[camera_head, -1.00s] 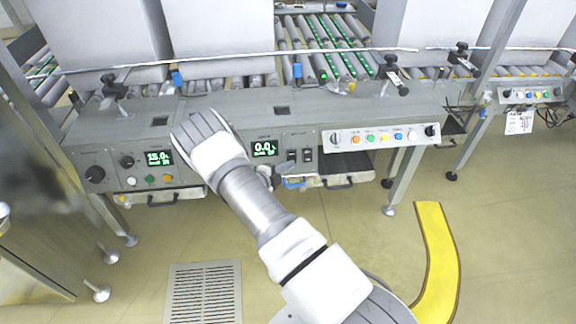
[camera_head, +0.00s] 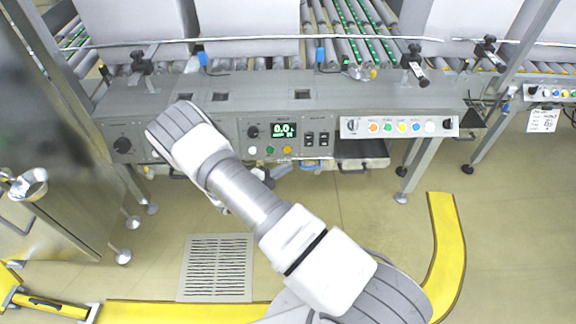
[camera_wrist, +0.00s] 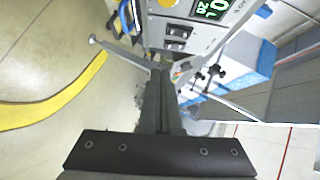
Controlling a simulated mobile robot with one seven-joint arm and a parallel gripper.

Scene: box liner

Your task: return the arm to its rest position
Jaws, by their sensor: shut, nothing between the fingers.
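My arm (camera_head: 255,205) reaches from the bottom right of the head view up and left, bent in front of the machine's control panel (camera_head: 225,125). Its upper joint covers part of the panel's left half. My gripper shows in the wrist view (camera_wrist: 158,78), with its dark fingers together and nothing between them. In the head view the fingers are hidden behind the arm. The wrist view shows a tilted part of the panel (camera_wrist: 205,40) beyond the fingertips.
A conveyor with rollers (camera_head: 345,40) runs behind the panel. A steel cabinet (camera_head: 60,205) stands at the left. Yellow floor strips (camera_head: 446,250) curve at the right and run along the bottom. A floor grate (camera_head: 216,268) lies in open floor.

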